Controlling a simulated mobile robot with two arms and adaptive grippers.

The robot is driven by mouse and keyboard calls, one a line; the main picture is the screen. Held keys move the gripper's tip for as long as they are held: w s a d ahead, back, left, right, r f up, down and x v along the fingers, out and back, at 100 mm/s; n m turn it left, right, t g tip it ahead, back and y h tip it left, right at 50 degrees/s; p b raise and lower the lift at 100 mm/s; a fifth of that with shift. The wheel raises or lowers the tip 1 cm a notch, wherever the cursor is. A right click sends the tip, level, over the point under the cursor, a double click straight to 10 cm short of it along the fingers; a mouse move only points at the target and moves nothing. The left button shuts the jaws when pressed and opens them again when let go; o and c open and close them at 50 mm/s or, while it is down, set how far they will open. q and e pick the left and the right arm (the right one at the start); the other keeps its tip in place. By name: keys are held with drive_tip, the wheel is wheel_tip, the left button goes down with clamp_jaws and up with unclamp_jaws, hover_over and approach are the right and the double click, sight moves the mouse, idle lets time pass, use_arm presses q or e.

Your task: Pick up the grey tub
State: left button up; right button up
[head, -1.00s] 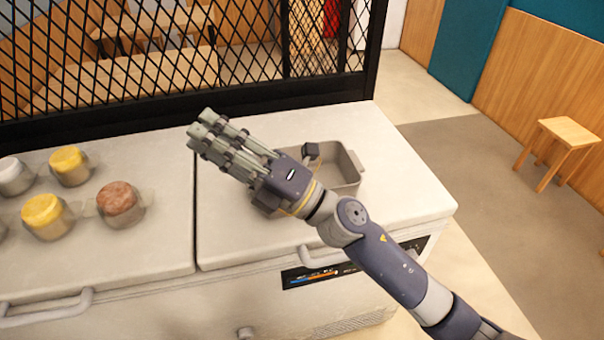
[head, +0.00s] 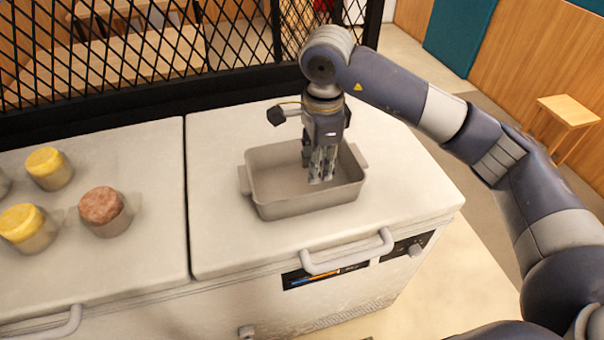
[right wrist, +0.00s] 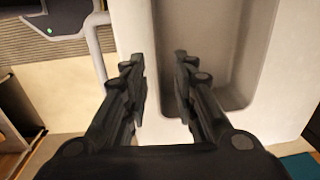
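The grey tub (head: 308,205) is an empty open rectangular container with a tab at each end. It stands upright on the right white lid of the chest. My right gripper (head: 321,180) points down over the right part of the tub, with its fingers in front of the tub's inside in the head view. In the right wrist view, the gripper (right wrist: 157,66) is open, its two fingers apart with nothing gripped. One side of the tub (right wrist: 212,45) lies below and between the fingers there; I cannot tell whether they touch it. My left gripper is not in view.
Jars with yellow (head: 48,168) and brown (head: 101,206) contents stand on the left lid. A black mesh divider (head: 130,65) runs behind the chest. A lid handle (head: 347,252) sticks out at the front. A wooden stool (head: 567,112) stands at right.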

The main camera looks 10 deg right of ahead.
sight(316, 193)
wheel_tip(316, 193, down, 5)
drive_tip(key=shift+f+p, duration=0.1)
drive_tip(key=shift+p, duration=0.55)
wheel_tip(316, 193, down, 4)
drive_tip(key=shift+s+f+p, duration=0.1)
drive_tip(key=shift+p, duration=1.05)
drive_tip(key=shift+f, duration=0.5)
clamp_jaws()
